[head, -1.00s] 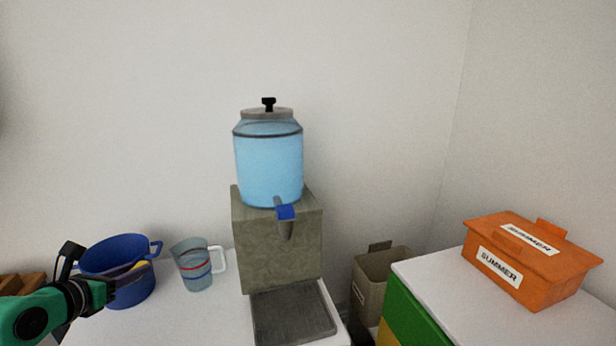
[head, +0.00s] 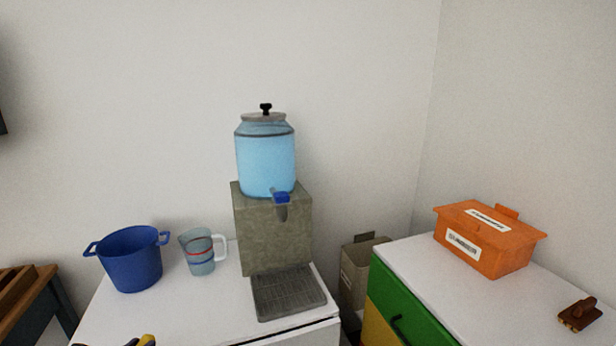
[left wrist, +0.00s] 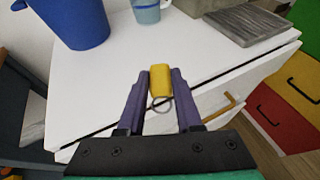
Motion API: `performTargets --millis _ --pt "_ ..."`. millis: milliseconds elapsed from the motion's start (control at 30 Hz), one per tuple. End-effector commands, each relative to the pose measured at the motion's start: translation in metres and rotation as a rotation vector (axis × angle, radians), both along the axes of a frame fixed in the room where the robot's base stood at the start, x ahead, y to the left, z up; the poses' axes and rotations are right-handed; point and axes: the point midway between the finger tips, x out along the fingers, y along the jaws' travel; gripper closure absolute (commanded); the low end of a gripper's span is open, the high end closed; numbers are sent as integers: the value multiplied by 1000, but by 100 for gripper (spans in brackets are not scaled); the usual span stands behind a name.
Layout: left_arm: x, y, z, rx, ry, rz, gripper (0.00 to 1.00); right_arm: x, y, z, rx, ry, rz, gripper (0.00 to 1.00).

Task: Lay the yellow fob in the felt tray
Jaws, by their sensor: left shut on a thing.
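The yellow fob (left wrist: 161,82), with a metal ring at its near end, is between the purple fingers of my left gripper (left wrist: 159,73) in the left wrist view. The gripper is shut on it, above the front part of the white counter (left wrist: 95,85). In the head view only a bit of the yellow fob (head: 147,340) and dark finger parts show at the bottom left edge. I cannot make out a felt tray in either view. My right gripper is not in view.
A blue pot (head: 131,259), a measuring jug (head: 199,254) and a water dispenser (head: 265,160) with a ridged drip tray (head: 288,293) stand on the counter. An orange box (head: 488,240) and a brown object (head: 579,315) are on the right cabinet. A bin (head: 357,270) stands between.

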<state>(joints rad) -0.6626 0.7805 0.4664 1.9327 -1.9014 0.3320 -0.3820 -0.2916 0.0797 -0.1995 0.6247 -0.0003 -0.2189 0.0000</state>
Motion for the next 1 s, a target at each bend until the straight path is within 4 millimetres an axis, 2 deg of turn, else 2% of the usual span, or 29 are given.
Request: performTargets --millis 100,167,233,300,400,500,700,1000 --pt "-25 -30 -38 -5 5 -8 100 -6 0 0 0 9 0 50" --pt "-40 -53 -55 -9 3 -11 100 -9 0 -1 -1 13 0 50" --pt "-58 -84 -71 -12 -1 -9 100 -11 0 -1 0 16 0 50" --pt "-72 -112 -77 -13 -3 -2 100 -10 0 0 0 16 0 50" --pt "-84 -145 -76 -11 -4 17 100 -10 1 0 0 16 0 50" --pt "-91 -167 -68 -6 -3 43 100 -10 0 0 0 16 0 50" --pt "-93 -182 -57 -3 -1 75 100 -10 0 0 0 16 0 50" --pt "-93 -182 -57 2 -1 71 100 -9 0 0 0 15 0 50"
